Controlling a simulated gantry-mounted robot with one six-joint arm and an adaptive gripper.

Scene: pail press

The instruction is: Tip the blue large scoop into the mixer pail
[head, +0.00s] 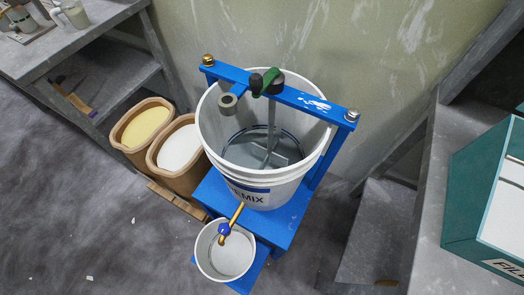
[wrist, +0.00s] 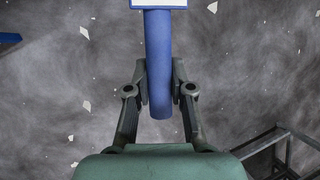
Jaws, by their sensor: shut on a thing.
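The white mixer pail (head: 255,190) stands upright in a blue press frame in the head view. A metal paddle shaft stands inside it, and grey shows at its bottom. In the wrist view my gripper (wrist: 160,88) is shut on the blue handle of the large scoop (wrist: 158,50). The handle runs up from between the fingers to a pale part at the top edge. The rest of the scoop is cut off there, so I cannot see its bowl or any contents. Neither my gripper nor the scoop shows in the head view. Below them in the wrist view is the grey floor.
The blue press crossbar (head: 300,98) with a crank spans the pail's top. A small white bucket (head: 205,262) stands under the brass tap. Two brown bins (head: 135,150) hold yellow and white material at left. A teal box (head: 470,190) sits on the right bench.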

